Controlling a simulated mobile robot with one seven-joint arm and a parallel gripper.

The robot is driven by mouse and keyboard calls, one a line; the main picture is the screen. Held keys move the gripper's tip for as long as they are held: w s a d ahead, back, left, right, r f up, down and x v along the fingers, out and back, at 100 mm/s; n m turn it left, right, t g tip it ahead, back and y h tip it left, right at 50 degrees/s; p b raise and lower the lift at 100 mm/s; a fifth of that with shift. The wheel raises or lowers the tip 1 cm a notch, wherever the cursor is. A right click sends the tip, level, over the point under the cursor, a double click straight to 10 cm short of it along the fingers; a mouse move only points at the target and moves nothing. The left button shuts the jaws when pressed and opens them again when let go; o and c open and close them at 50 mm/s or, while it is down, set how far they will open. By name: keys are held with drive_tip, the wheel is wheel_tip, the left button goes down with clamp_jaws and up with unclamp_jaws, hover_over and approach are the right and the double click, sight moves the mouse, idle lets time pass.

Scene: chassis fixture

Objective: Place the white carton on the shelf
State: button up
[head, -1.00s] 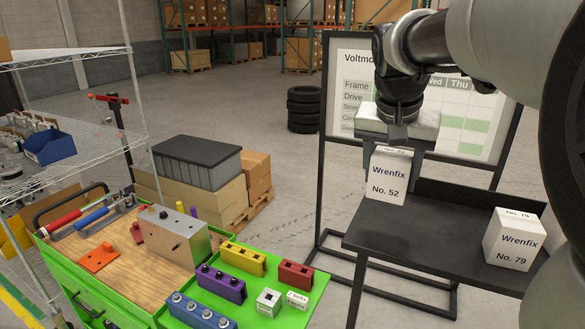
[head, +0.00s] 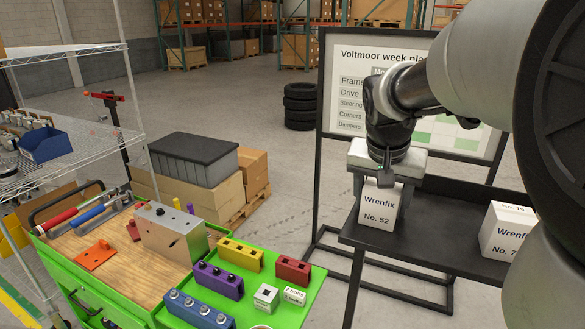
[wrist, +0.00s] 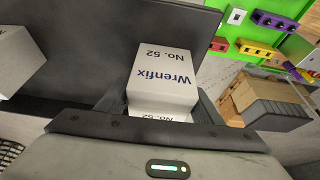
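A white carton marked "Wrenfix No. 52" (head: 379,209) is upright over the left part of the black shelf (head: 425,240). My gripper (head: 381,188) points down from above, its fingers on either side of the carton's upper part, shut on it. In the wrist view, the carton (wrist: 163,75) sits between the fingers, with the black shelf top (wrist: 85,55) around it. I cannot tell whether its base touches the shelf. A second white carton, "No. 79" (head: 506,236), stands on the shelf at the right, partly hidden by my arm.
A green cart (head: 250,300) with coloured blocks and a metal box (head: 170,235) stands left of the shelf. A wire rack (head: 80,155) is at far left. A planner board (head: 345,110) stands behind the shelf. The shelf is clear between the cartons.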

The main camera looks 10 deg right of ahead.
drive_tip(key=shift+o, duration=1)
drive_tip(key=shift+r, duration=0.25)
drive_tip(key=v, duration=1.2)
